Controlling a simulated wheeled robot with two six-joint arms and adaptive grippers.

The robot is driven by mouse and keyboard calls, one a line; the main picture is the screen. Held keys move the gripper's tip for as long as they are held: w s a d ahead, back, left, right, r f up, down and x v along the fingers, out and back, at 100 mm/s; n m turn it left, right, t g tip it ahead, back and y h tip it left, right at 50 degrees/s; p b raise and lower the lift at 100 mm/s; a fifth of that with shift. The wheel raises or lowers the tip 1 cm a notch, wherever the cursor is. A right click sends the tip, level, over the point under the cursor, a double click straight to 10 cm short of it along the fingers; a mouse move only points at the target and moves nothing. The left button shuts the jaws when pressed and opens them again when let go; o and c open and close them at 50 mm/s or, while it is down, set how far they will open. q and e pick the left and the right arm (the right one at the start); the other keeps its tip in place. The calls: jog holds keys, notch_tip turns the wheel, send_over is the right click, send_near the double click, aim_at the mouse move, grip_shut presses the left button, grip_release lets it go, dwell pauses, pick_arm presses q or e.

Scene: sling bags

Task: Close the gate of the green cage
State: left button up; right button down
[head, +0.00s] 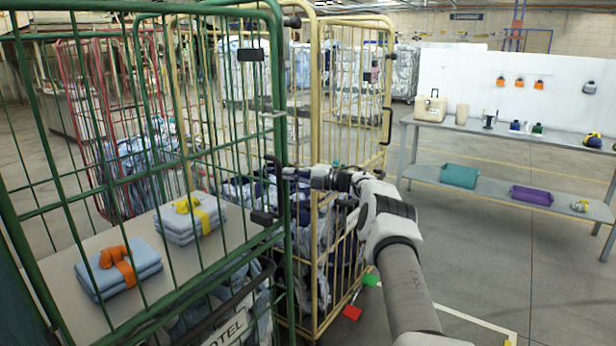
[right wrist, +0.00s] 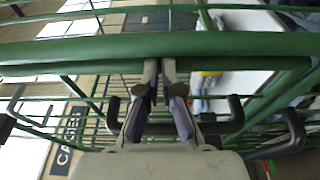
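The green cage (head: 281,260) fills the left of the head view, with its barred side and tall post close to me. I cannot tell how far its gate stands open. My right gripper (head: 283,174) is at this post in the head view. In the right wrist view its fingertips (right wrist: 160,66) are close together, beside a thick green tube (right wrist: 70,47). No object shows clearly between them; whether they touch the tube is unclear. Black handle-like parts (right wrist: 235,112) show near the fingers. My left gripper is out of view.
Folded blue cloths with an orange band (head: 118,268) and a yellow band (head: 190,218) lie on a shelf in the green cage. A yellow cage (head: 318,250) stands just behind.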

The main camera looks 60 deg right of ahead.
jog(key=v, duration=0.7)
jog(key=shift+s, duration=0.25)
